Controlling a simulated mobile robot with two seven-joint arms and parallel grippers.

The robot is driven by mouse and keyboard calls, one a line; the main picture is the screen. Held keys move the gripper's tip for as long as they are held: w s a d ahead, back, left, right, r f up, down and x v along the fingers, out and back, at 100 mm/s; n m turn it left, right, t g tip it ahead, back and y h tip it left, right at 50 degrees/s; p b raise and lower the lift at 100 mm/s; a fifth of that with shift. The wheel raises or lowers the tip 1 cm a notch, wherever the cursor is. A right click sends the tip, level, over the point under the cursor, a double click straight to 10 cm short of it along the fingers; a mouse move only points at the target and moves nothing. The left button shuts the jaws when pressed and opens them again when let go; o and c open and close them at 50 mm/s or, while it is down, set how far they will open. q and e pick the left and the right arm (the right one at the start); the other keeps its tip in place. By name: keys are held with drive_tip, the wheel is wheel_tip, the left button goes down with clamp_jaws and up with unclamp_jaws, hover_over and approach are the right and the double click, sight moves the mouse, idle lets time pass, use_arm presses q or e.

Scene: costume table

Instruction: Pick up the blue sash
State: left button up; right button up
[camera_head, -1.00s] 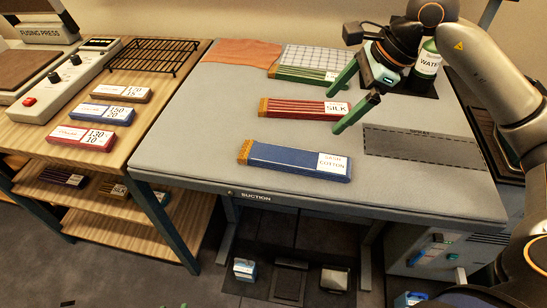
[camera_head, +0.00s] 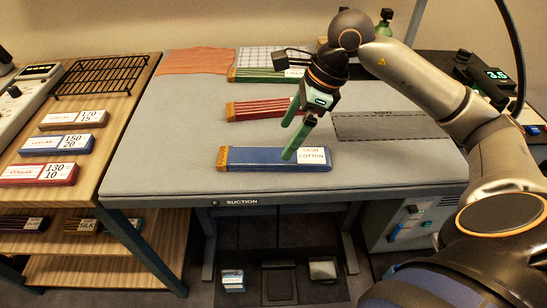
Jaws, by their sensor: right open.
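The blue sash (camera_head: 260,160) lies folded flat on the grey table, with an orange fringed end at the left and a white label reading cotton at the right. My right gripper (camera_head: 292,140) is open above the right part of the blue sash, its green fingers pointing down. One fingertip overlaps the sash beside the label; I cannot tell whether it touches. A red sash (camera_head: 257,109) lies behind it, its right end and label hidden by the gripper. My left gripper is not in view.
A green sash (camera_head: 258,75) lies farther back, near an orange cloth (camera_head: 195,61). A dashed marked area (camera_head: 385,126) is on the right of the grey table (camera_head: 170,130). A wooden shelf (camera_head: 115,165) with several labelled blocks stands at left.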

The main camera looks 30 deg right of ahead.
sight(274, 155)
drive_tip(key=x, duration=0.5)
drive_tip(key=shift+a+f, duration=0.25)
drive_tip(key=shift+a, duration=0.15)
drive_tip(key=shift+c, duration=0.2)
drive_tip(key=shift+r, duration=0.1)
drive_tip(key=c, duration=1.3)
